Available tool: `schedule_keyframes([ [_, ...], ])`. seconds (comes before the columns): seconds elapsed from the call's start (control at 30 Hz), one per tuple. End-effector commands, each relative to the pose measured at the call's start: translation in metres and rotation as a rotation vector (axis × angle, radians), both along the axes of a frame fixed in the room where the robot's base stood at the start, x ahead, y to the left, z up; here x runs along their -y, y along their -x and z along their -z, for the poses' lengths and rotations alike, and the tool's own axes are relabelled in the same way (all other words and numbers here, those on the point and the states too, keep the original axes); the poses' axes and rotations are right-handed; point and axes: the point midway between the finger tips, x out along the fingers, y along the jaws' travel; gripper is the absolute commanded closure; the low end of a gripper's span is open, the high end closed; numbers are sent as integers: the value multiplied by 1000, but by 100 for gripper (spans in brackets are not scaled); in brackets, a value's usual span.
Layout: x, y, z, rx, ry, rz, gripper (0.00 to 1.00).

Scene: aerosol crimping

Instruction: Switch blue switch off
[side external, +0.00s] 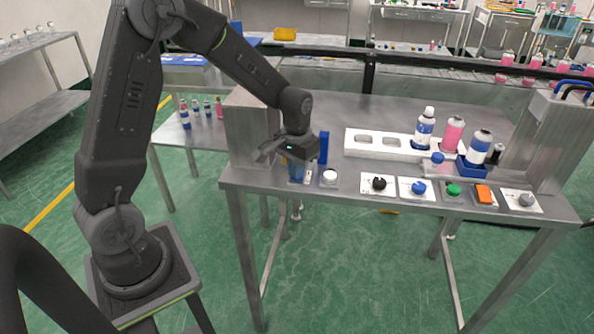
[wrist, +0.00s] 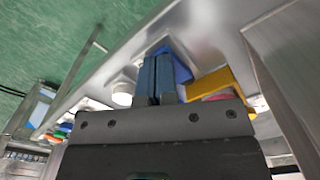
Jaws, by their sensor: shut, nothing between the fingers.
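My gripper (side external: 294,168) points down over the left front of the steel table. Its blue-grey fingers (wrist: 156,82) are together with nothing between them. A blue upright piece (side external: 323,147) stands just right of the fingers in the side view; in the wrist view it shows behind them (wrist: 181,66), and I cannot tell whether they touch. A blue round knob (side external: 418,187) sits on a white plate further right along the front edge, apart from the gripper. I cannot tell which blue part is the switch, or its setting.
A white button (side external: 329,177) is just right of the gripper. Black (side external: 378,184), green (side external: 453,190), orange (side external: 485,195) and grey (side external: 525,198) controls line the front edge. A white rack (side external: 390,146) and bottles stand behind. A yellow part (wrist: 210,84) is near the fingers.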

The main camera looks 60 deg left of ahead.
Motion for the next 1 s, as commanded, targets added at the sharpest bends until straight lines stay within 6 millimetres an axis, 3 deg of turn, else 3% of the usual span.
schedule_keyframes([
  [0.17,0,0,-1,0,0,0,100],
  [1.0,0,0,-64,2,-1,0,100],
])
